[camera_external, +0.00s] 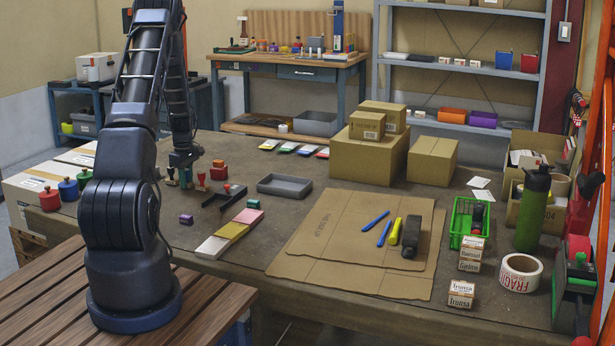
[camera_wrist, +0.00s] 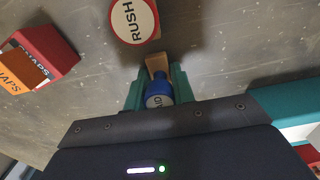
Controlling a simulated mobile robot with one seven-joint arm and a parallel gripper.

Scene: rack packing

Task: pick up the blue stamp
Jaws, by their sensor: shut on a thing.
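My gripper (camera_wrist: 156,88) has its two teal fingers closed around the blue stamp (camera_wrist: 158,92) in the wrist view. The stamp has a round blue top with partly hidden lettering, and a tan wooden part shows past it. In the external view my gripper (camera_external: 186,172) points down at the left of the table, among small stamps. I cannot make out the blue stamp there, nor whether its base touches the table.
A round red-rimmed RUSH stamp (camera_wrist: 134,20) is just beyond my fingers. A red box (camera_wrist: 50,55) and an orange box (camera_wrist: 20,72) sit to its left. A dark rack (camera_external: 220,199) and a grey tray (camera_external: 285,186) lie to the right in the external view.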

